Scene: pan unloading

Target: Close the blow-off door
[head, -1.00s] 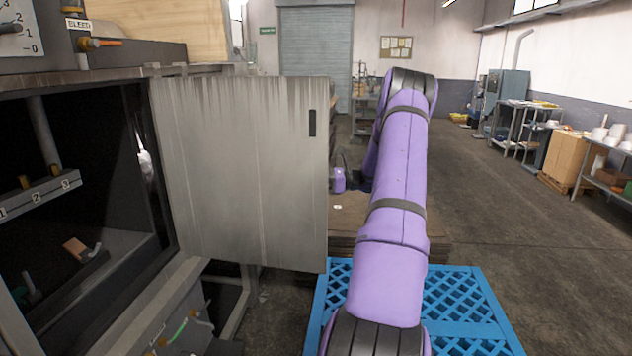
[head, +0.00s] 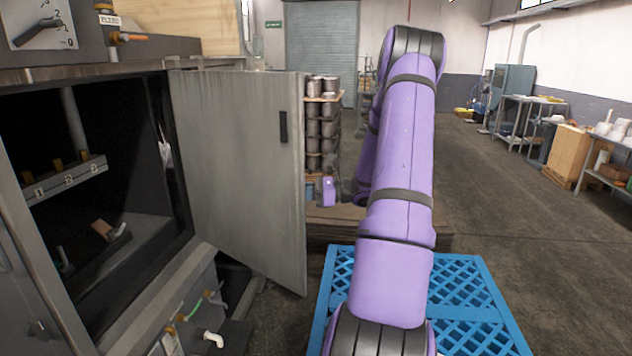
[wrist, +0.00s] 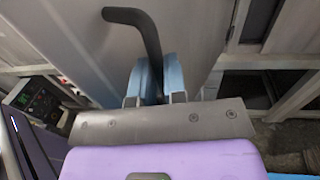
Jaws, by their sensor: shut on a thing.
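The blow-off door (head: 245,175) is a plain grey metal panel, hinged at the right side of a dark cabinet opening (head: 95,140). It stands open, angled out to the right, with a small dark slot near its free edge. In the wrist view the door's other face (wrist: 75,35) carries a dark bent handle (wrist: 150,40). My gripper (wrist: 159,80) has its two blue fingers shut on the handle's lower part. In the head view the fingers and handle are hidden behind the door; my purple arm reaches past its right side.
Inside the opening is a numbered ledge (head: 65,178). A pipe fitting (head: 213,339) juts out below it. A blue slatted pallet (head: 470,300) lies under my arm. Stacked metal pans (head: 322,130) stand behind the door. The floor to the right is open.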

